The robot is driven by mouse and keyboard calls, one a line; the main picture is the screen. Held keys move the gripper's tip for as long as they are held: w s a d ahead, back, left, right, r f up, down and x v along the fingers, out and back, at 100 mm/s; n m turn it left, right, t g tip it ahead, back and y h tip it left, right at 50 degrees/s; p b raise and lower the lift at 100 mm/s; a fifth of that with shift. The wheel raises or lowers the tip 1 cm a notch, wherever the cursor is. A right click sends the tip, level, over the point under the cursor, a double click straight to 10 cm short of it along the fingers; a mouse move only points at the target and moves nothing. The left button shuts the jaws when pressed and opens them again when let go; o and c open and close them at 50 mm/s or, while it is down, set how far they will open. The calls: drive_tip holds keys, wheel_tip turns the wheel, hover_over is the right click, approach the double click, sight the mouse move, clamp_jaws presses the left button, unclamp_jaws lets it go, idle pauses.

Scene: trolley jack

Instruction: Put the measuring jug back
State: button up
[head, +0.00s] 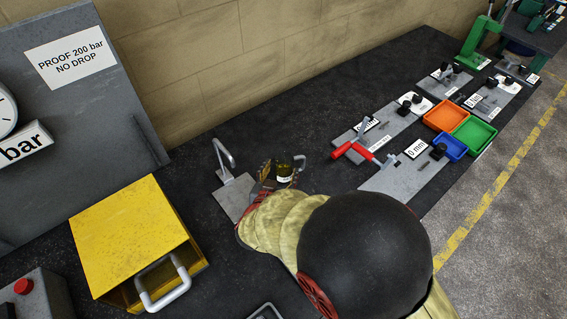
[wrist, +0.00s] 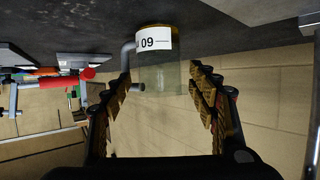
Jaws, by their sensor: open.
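The measuring jug (head: 284,174) is a small see-through vessel with yellowish contents and a white label. It appears upright on the dark bench, with its grey handle (head: 300,163) on the right. In the upside-down wrist view, the jug (wrist: 160,74) shows its label ending in "09" and its handle on the left. My gripper (head: 277,172) is open at the jug. In the wrist view its fingers (wrist: 160,92) stand on either side of the jug, with gaps visible. My arm hides part of the bench in front.
A grey plate with a bent metal spout or hook (head: 224,160) stands left of the jug. Red-handled tooling (head: 362,152), grey plates and coloured bins (head: 446,115) lie right. Bare bench (head: 270,110) lies behind the jug.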

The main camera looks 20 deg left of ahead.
drive_tip(key=p+v, duration=0.1)
drive_tip(key=v, duration=0.5)
drive_tip(key=shift+s, duration=0.3)
drive_tip(key=shift+d+r, duration=0.1)
drive_tip(key=shift+r, duration=0.1)
drive_tip(key=w+d+r+g+y, duration=0.2)
drive_tip(key=w+r, duration=0.4)
drive_tip(key=r, duration=0.2)
drive_tip(key=d+r+g+y, duration=0.1)
drive_tip(key=d+r+g, duration=0.1)
drive_tip(key=d+r, duration=0.65)
drive_tip(key=s+d+r+g+h, duration=0.1)
drive_tip(key=s+d, duration=0.5)
drive_tip(key=d, duration=0.4)
drive_tip(key=s+d+r+m+g+h, duration=0.1)
drive_tip(key=s+d+h, duration=0.1)
drive_tip(key=s+d, duration=0.4)
drive_tip(key=s+d+r+m+g+h, duration=0.1)
drive_tip(key=s+d, duration=0.5)
drive_tip(key=d, duration=0.9)
drive_tip(key=shift+s+r+g+h, duration=0.2)
drive_tip(key=shift+g+h, duration=0.1)
drive_tip(key=shift+h, duration=0.4)
